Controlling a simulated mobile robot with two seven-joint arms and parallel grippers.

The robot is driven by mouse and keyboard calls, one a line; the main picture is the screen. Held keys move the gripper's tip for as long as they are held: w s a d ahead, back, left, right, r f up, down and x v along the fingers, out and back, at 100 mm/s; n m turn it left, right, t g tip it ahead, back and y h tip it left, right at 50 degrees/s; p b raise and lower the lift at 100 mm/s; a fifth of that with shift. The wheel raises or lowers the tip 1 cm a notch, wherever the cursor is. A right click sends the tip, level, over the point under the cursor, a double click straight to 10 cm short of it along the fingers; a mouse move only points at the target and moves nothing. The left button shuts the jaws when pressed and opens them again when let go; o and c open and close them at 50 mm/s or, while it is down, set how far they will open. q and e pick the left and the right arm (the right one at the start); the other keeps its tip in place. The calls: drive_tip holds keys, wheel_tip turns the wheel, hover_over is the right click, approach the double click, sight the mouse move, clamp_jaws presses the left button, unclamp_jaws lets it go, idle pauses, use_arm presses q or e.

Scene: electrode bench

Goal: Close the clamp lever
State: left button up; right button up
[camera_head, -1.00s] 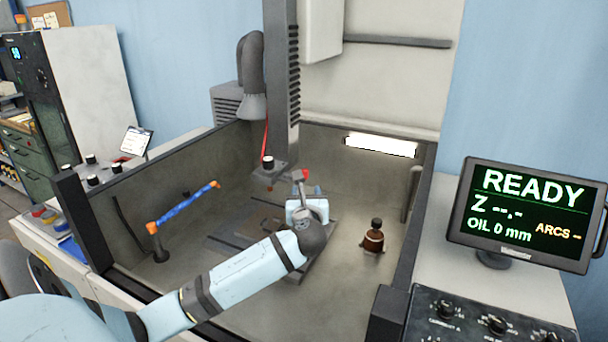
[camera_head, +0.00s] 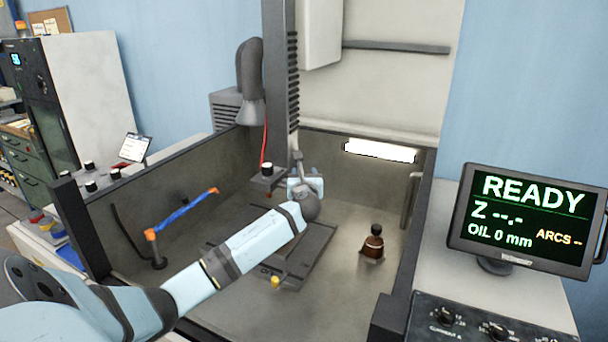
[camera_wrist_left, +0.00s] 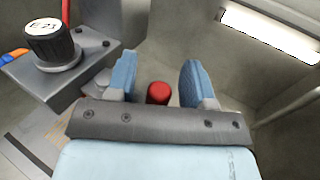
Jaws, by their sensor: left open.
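A red knob (camera_wrist_left: 159,93), which looks like the end of the clamp lever, shows between the two blue fingers of my left gripper (camera_wrist_left: 158,76) in the left wrist view. The fingers are apart, one on each side of it, and I cannot see them touching it. In the head view my left gripper (camera_head: 305,186) is inside the tank below the machine's vertical column, and no red knob shows there. The rest of the lever and the clamp are mostly hidden by my gripper and arm. My right gripper is not in view.
A brown bottle (camera_head: 373,243) stands on the tank floor to the right. A blue hose (camera_head: 185,208) is at left. A dark base plate (camera_head: 312,245) lies beneath my arm.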

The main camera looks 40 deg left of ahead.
use_arm(q)
drive_tip(key=shift+w+a, duration=0.2)
drive_tip(key=shift+a, duration=0.05)
clamp_jaws()
